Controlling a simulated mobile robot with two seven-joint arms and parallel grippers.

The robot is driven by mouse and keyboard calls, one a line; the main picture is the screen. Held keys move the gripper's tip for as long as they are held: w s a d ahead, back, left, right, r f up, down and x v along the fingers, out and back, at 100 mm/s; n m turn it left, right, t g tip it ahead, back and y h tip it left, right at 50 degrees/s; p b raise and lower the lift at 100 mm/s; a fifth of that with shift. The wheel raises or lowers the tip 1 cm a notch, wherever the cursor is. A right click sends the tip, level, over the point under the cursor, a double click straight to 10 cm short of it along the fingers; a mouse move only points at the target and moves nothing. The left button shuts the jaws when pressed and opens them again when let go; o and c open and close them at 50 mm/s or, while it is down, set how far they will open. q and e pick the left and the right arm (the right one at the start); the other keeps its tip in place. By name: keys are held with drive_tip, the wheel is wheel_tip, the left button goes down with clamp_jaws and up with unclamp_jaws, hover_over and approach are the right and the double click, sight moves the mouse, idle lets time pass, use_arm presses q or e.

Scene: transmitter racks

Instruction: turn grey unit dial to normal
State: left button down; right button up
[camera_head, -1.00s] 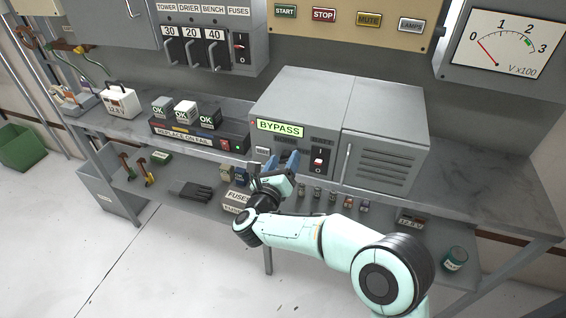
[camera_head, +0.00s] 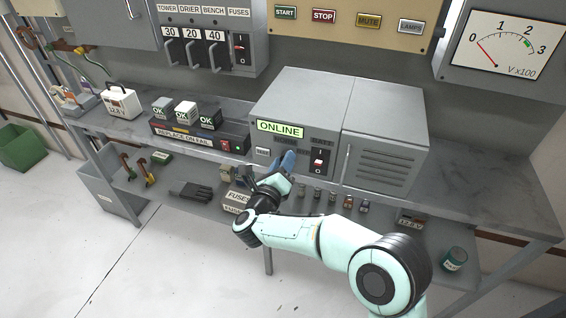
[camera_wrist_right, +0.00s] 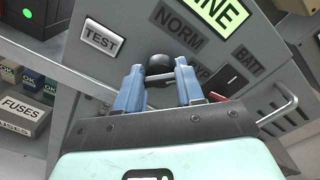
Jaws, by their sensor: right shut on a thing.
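The grey unit (camera_head: 300,105) stands on the bench, and its green display (camera_head: 280,128) reads ONLINE. In the right wrist view its panel shows the labels NORM (camera_wrist_right: 175,38), BATT and a partly hidden one. A dark round dial (camera_wrist_right: 160,66) sits between the blue fingertips of my right gripper (camera_wrist_right: 158,85), which is shut on it. In the head view my right gripper (camera_head: 283,163) is at the front of the unit and hides the dial. The dial's pointer cannot be made out. My left gripper is not in view.
A TEST button (camera_wrist_right: 100,40) is left of the dial. A switch with a red part (camera_head: 318,160) and a door handle (camera_head: 346,162) are to its right. A box with OK cubes (camera_head: 200,137) stands left of the unit. The lower shelf holds fuses and tools.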

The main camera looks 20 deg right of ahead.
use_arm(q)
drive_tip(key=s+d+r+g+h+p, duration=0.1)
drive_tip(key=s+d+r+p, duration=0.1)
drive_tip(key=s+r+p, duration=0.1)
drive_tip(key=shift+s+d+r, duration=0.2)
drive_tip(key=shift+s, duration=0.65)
use_arm(e)
drive_tip(key=shift+f+n, duration=0.1)
drive_tip(key=shift+n, duration=4.4)
drive_tip(key=o, duration=1)
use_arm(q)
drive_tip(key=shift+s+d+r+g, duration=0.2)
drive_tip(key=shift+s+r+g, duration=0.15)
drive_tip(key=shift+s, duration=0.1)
use_arm(e)
drive_tip(key=v, duration=1.3)
drive_tip(key=shift+s+a, duration=0.15)
drive_tip(key=shift+s, duration=0.05)
